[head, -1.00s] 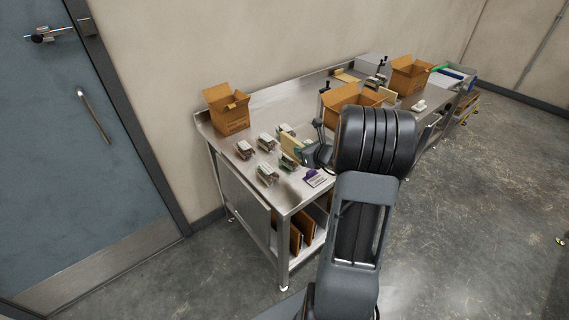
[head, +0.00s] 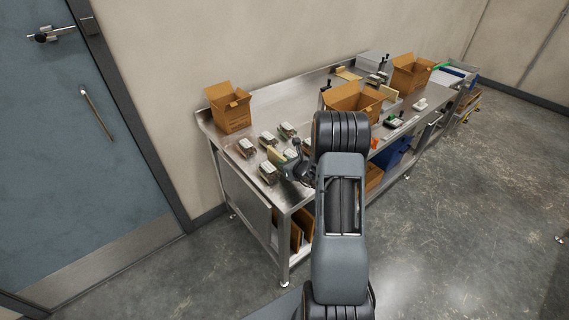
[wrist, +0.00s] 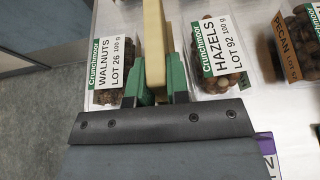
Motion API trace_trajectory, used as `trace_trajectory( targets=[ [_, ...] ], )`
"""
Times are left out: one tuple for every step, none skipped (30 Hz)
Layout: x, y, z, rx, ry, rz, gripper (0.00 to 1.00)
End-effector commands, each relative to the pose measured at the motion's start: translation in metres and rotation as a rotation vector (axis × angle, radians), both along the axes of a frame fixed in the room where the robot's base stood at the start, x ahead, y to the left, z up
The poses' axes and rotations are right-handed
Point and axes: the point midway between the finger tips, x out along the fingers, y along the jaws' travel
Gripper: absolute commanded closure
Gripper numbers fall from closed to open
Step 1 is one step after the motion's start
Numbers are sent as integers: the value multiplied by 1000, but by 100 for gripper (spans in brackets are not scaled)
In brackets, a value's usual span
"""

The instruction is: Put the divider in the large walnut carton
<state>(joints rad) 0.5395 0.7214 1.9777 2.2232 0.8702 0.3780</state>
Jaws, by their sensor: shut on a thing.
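My gripper (wrist: 160,85) is shut on a thin tan board, the divider (wrist: 154,35), which stands up between the green fingers in the wrist view. In the head view my gripper (head: 287,165) is over the near left part of the steel table, with the tan divider (head: 275,156) at its tip. Three open brown cartons stand on the table: one at the back left (head: 230,110), a wider one in the middle (head: 343,100), partly behind my arm, and one at the right (head: 409,74). Their labels are too small to read, so I cannot tell which is for walnuts.
Clamshells surround the divider: walnuts (wrist: 110,70) at left, hazels (wrist: 219,55) beside it, pecan (wrist: 296,45) at right. Several clamshells sit on the steel table (head: 265,112). Bare steel lies between the left and middle cartons. Flat brown boards stand on the shelf below.

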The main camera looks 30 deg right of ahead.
Motion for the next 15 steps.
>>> trace_trajectory(
  targets=[
    [0,0,0,-1,-1,0,100],
    [0,0,0,-1,-1,0,100],
    [0,0,0,-1,-1,0,100],
    [0,0,0,-1,-1,0,100],
    [0,0,0,-1,-1,0,100],
    [0,0,0,-1,-1,0,100],
    [0,0,0,-1,-1,0,100],
    [0,0,-1,-1,-1,0,100],
    [0,0,-2,-1,-1,0,100],
    [0,0,-3,-1,-1,0,100],
    [0,0,-3,-1,-1,0,100],
    [0,0,-5,-1,-1,0,100],
    [0,0,-5,-1,-1,0,100],
    [0,0,-4,-1,-1,0,81],
    [0,0,-3,-1,-1,0,77]
  ],
)
